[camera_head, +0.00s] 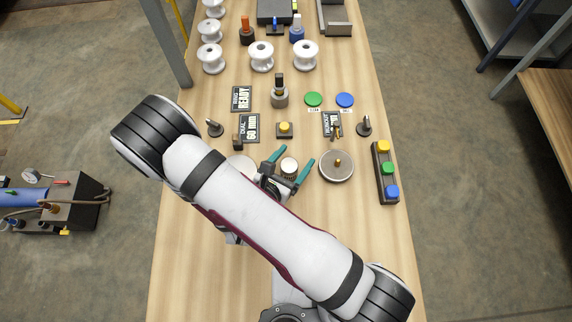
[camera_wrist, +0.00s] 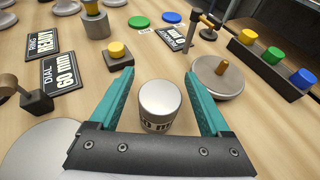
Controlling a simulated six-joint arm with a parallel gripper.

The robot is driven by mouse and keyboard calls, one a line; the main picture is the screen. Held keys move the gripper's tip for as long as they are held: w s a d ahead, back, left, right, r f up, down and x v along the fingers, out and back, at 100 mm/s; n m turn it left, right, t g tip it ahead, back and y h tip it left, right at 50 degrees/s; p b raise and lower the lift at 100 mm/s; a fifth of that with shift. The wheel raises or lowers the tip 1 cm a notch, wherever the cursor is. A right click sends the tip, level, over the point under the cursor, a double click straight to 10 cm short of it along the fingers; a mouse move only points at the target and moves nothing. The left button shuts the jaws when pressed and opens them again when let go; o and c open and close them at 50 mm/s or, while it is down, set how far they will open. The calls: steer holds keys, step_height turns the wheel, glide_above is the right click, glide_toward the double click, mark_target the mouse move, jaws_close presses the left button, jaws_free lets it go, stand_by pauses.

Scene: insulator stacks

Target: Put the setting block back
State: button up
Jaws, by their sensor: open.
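The setting block appears to be the short silver-white cylinder (camera_wrist: 160,106) with dark lettering ending in "mm" on its side. It stands upright on the table between my fingers, with a gap on each side. It also shows from above in the head view (camera_head: 289,166). My gripper (camera_wrist: 160,74) is open, its two teal fingers on either side of the cylinder; the head view shows them too (camera_head: 297,156). The gripper's palm hides the cylinder's lower front edge.
A round metal plate with a brass knob (camera_head: 337,166) lies just right. A pale disc (camera_wrist: 52,150) lies left, partly hidden. A yellow button (camera_head: 285,127), a dial sign (camera_head: 250,128) and a three-button strip (camera_head: 385,172) are nearby. White insulators (camera_head: 262,56) stand farther back.

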steer(key=v, duration=1.1)
steer(key=shift+s+r, duration=0.1)
steer(key=shift+s, duration=0.1)
steer(key=s+d+r+m+g+h, duration=0.1)
steer(key=s+d+r+m+g, duration=0.1)
steer(key=d+r+m+g, duration=0.6)
steer(key=s+d+r+m+g+h, duration=0.1)
steer(key=s+d+m+g, duration=0.3)
steer(key=m, duration=0.8)
steer(key=s+a+r+m+y, duration=0.3)
steer(key=r+m+y, duration=0.4)
steer(key=m+y, duration=0.4)
steer(key=m, duration=0.4)
